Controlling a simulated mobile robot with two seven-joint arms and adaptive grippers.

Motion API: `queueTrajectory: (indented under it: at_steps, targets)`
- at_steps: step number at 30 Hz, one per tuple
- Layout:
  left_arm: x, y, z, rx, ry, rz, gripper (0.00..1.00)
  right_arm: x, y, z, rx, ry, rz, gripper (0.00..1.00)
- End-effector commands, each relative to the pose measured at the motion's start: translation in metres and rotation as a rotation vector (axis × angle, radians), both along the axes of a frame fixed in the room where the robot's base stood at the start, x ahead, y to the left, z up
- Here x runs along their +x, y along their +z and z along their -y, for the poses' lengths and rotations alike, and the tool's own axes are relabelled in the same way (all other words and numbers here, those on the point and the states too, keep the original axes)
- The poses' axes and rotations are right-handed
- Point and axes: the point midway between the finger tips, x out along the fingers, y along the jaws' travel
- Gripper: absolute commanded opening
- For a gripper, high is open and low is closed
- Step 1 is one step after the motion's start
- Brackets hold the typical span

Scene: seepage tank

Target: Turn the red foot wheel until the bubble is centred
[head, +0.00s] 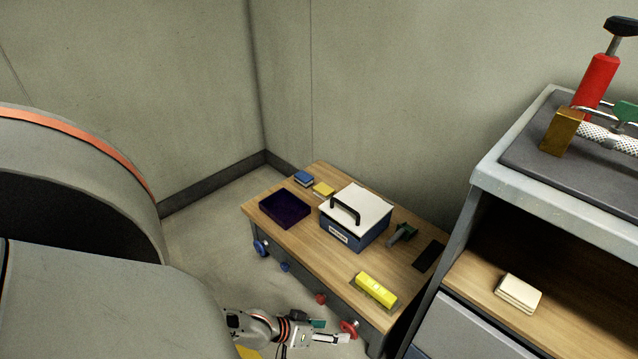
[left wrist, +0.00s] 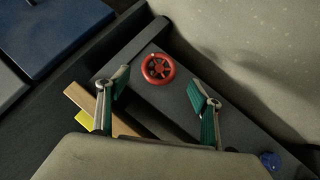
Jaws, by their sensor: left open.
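The red foot wheel (head: 349,328) is at the near end of the wooden bench, below its top. In the left wrist view the red foot wheel (left wrist: 158,69) shows whole, with spokes and a round rim. My left gripper (head: 338,338) is open beside the wheel in the head view. In the left wrist view its green-padded fingers (left wrist: 160,88) stand apart on either side of the wheel's direction, with no clear contact. A yellow level (head: 376,290) lies on the bench top near that end; its bubble is too small to read. My right gripper is out of view.
The bench (head: 310,262) carries a blue box with a white lid (head: 356,218), a dark tray (head: 284,209) and a green-grey tool (head: 402,234). A grey cabinet (head: 462,215) stands close on the right.

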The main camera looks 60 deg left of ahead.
Motion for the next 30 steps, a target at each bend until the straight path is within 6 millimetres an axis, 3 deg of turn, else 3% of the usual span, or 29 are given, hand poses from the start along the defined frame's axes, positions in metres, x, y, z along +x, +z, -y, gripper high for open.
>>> queueTrajectory:
  at_steps: [10,30]
  targets:
    - [-0.031,0.025,-0.007,0.001,-0.001,-0.001,0.65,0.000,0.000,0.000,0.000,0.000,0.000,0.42]
    - [-0.034,0.028,-0.007,0.001,-0.001,0.000,0.65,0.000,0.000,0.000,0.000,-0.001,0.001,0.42]
